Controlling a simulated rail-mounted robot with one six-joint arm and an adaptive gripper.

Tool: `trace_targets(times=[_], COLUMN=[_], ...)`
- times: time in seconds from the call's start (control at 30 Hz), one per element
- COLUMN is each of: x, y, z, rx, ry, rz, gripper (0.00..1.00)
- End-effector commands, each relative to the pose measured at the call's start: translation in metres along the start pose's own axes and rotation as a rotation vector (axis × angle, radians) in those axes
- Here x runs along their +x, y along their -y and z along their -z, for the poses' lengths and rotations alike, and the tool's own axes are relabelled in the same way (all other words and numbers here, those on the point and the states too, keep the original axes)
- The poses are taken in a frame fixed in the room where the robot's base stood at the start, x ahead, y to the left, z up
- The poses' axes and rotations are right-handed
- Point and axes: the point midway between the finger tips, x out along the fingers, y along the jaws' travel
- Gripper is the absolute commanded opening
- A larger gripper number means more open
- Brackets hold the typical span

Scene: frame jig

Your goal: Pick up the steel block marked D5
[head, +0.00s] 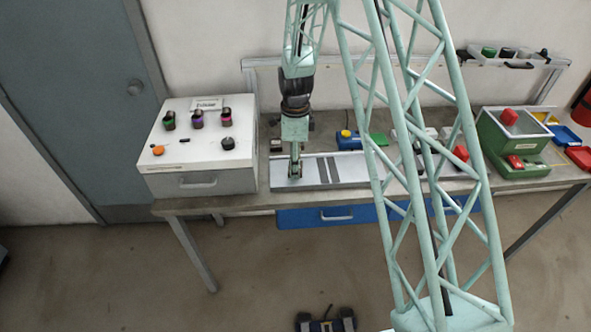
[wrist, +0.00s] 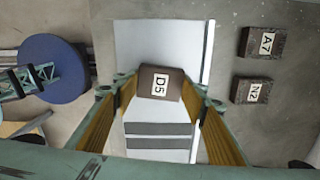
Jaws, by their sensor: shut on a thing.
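The steel block marked D5 (wrist: 160,84) shows in the wrist view as a dark brown block with a white label, between the two fingertips. My gripper (wrist: 158,98) is shut on it, with one finger on each side. Below the block in that view is a pale plate with grey stripes (wrist: 158,142). In the head view my gripper (head: 295,172) points down over the left end of the striped plate (head: 347,172). The block itself is too small to make out there. I cannot tell whether the block touches the plate.
Blocks A7 (wrist: 262,43) and N2 (wrist: 251,90) lie to the right in the wrist view. In the head view a white control box (head: 196,148) stands left of my gripper. A green bin (head: 512,140) is at the right of the workbench (head: 240,200).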

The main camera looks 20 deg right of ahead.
Motion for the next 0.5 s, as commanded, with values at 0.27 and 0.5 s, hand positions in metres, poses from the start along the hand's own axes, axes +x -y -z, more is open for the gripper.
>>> trace_targets(times=[0.27,0.5], x=[-0.0006,-0.0054], y=[0.0004,0.0007], z=[-0.0001,-0.0002], rx=[0.000,0.000], ry=[0.000,0.001], rz=[0.001,0.002], gripper=[0.15,0.15])
